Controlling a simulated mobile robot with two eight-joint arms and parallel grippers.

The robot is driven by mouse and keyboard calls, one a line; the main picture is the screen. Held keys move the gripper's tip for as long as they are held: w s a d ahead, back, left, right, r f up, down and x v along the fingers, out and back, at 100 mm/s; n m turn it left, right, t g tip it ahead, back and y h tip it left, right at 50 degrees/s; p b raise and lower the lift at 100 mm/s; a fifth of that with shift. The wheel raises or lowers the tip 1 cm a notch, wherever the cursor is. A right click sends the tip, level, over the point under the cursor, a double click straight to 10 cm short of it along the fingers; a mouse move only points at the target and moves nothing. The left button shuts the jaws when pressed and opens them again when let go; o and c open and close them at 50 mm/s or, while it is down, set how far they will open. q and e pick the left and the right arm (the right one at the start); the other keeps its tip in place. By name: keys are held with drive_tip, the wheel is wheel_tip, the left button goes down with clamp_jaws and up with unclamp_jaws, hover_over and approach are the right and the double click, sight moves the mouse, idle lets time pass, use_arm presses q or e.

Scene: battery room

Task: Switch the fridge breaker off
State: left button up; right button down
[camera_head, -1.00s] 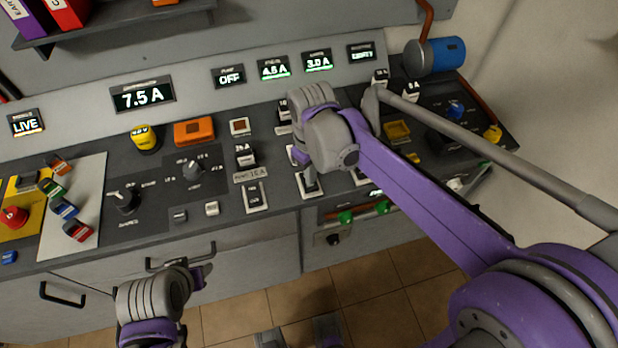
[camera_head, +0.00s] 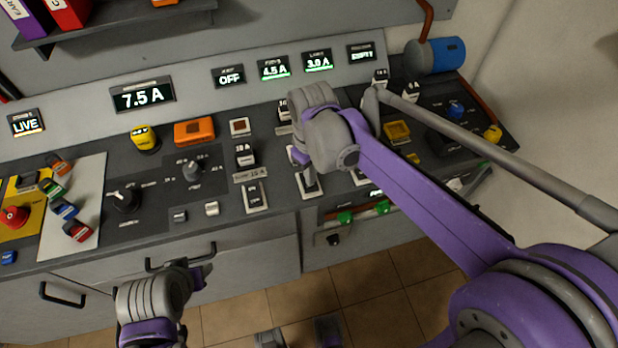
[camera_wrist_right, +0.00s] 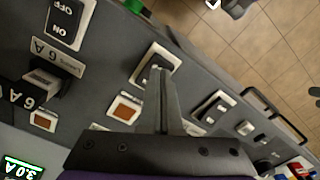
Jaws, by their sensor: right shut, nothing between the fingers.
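The fridge readout (camera_head: 274,68) shows 4.5 A in the head view. Below it, a black rocker breaker on a white plate (camera_head: 310,186) lies just beneath my right gripper (camera_head: 303,168). The right wrist view shows the same rocker (camera_wrist_right: 155,70) at the tips of the closed right fingers (camera_wrist_right: 162,78), which hold nothing. I cannot tell whether they touch or which way the rocker is tipped. An orange-brown indicator (camera_wrist_right: 125,109) sits beside it. My left gripper (camera_head: 197,275) hangs in front of the console, away from the breakers; its fingers are too unclear to judge.
A neighbouring rocker marked ON/OFF (camera_wrist_right: 70,20) has a 6 A label. The pump readout (camera_head: 229,76) says OFF, the lights readout (camera_head: 317,61) 3.0 A. The pump-side rocker (camera_head: 255,197) is left of my right gripper. Drawer handles (camera_head: 180,257) jut from the front.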

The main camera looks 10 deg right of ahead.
drive_tip(key=shift+f+b, duration=0.65)
drive_tip(key=shift+f, duration=0.35)
idle(0.8)
drive_tip(key=shift+r, duration=0.15)
drive_tip(key=shift+r+p, duration=2.35)
drive_tip(key=shift+r, duration=1.05)
drive_tip(key=s+d+f+m+t, duration=0.2)
drive_tip(key=s+d+m, duration=0.1)
drive_tip(key=s, duration=0.4)
drive_tip(key=s+d+f+m+t, duration=0.2)
drive_tip(key=s+d+m+t, duration=0.1)
drive_tip(key=s, duration=0.4)
drive_tip(key=shift+d+f, duration=0.3)
drive_tip(key=shift+f, duration=0.05)
